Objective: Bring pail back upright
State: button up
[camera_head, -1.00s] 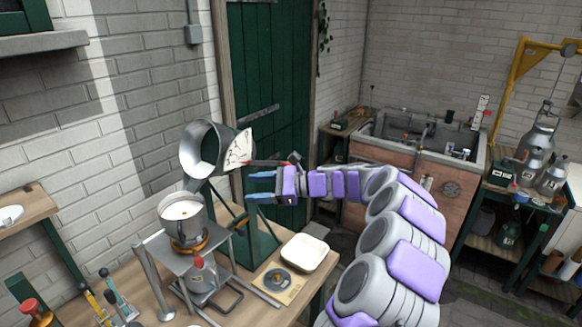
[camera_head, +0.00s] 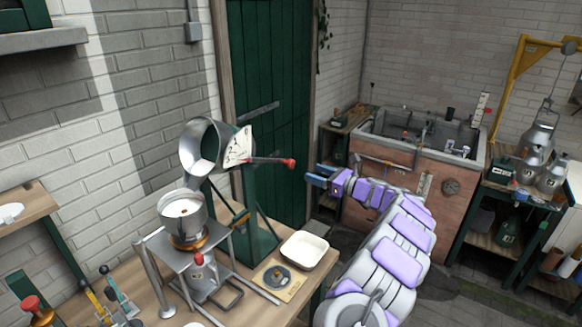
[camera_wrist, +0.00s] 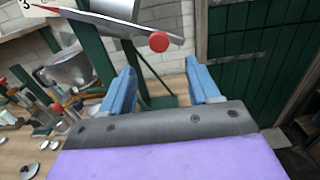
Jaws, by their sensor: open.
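The metal pail (camera_head: 201,147) hangs tilted on its side in a green stand (camera_head: 255,222) on the workbench, its open mouth facing left and toward me. A dial plate with markings (camera_head: 238,147) is fixed beside it. A lever with a red knob (camera_head: 290,163) sticks out to the right from the pail's side. My gripper (camera_head: 316,174) is open and empty, to the right of the red knob and apart from it. In the wrist view, the red knob (camera_wrist: 159,41) is ahead of and above my open blue fingers (camera_wrist: 163,88).
Below the pail, a pot of white liquid (camera_head: 183,209) stands on a metal burner stand. A white tray (camera_head: 305,249) and a small scale-like plate (camera_head: 277,279) lie on the workbench (camera_head: 250,312). A brick sink (camera_head: 400,160) stands behind my arm. A green door (camera_head: 270,80) is behind.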

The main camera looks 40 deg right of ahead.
aim_at(293, 165)
jog(key=b+x, duration=0.1)
jog(key=x, duration=0.8)
jog(key=shift+w+d+f, duration=0.1)
jog(key=shift+w+f, duration=0.05)
jog(key=shift+f, duration=0.05)
jog(key=shift+x, duration=0.8)
jog(key=shift+r, duration=0.15)
grip_shut()
